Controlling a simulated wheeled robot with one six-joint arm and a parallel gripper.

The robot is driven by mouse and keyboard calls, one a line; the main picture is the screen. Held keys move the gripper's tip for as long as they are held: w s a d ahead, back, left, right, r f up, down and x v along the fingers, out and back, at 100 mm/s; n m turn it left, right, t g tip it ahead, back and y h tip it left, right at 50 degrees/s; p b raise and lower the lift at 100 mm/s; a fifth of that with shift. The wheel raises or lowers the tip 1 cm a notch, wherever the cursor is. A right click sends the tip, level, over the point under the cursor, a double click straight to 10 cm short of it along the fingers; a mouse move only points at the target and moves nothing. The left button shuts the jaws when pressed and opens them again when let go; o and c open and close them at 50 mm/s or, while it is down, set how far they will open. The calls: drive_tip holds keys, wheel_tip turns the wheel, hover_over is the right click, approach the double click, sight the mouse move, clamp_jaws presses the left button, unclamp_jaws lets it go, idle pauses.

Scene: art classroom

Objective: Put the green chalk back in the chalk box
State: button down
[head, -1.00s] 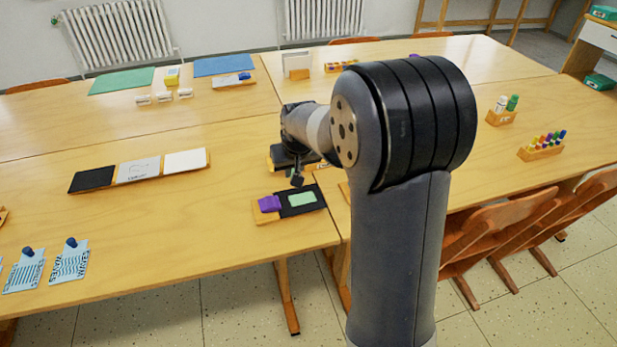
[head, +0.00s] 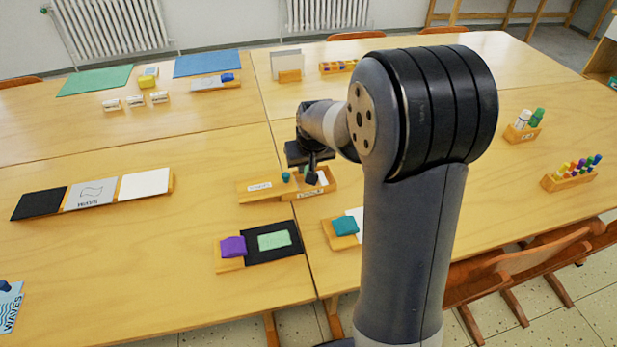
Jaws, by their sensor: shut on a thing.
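The chalk box (head: 324,189) is a wooden tray near the table's middle, with a small label on its front and an open compartment at its right end. My gripper (head: 311,179) points down over that compartment, its dark fingers shut. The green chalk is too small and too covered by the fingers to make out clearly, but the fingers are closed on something. A small teal-green piece (head: 286,177) shows at the box just left of the fingers. Whether the fingers touch the box I cannot tell.
A purple block (head: 233,246) on a wooden holder with a black card, and a teal block (head: 345,225), stand in front of the box. A row of cards (head: 93,194) lies left. Holders with bottles (head: 523,130) and markers (head: 568,179) stand right.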

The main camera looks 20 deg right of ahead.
sight(307, 187)
drive_tip(key=shift+f, duration=2.25)
drive_tip(key=shift+f+b, duration=0.2)
drive_tip(key=shift+b, duration=0.2)
drive_tip(key=c, duration=1.7)
unclamp_jaws()
drive_tip(key=shift+r, duration=0.15)
drive_tip(key=shift+r, duration=0.3)
drive_tip(key=p+v, duration=0.1)
drive_tip(key=v, duration=1)
drive_tip(key=shift+s+r+p, duration=0.2)
drive_tip(key=shift+p, duration=0.2)
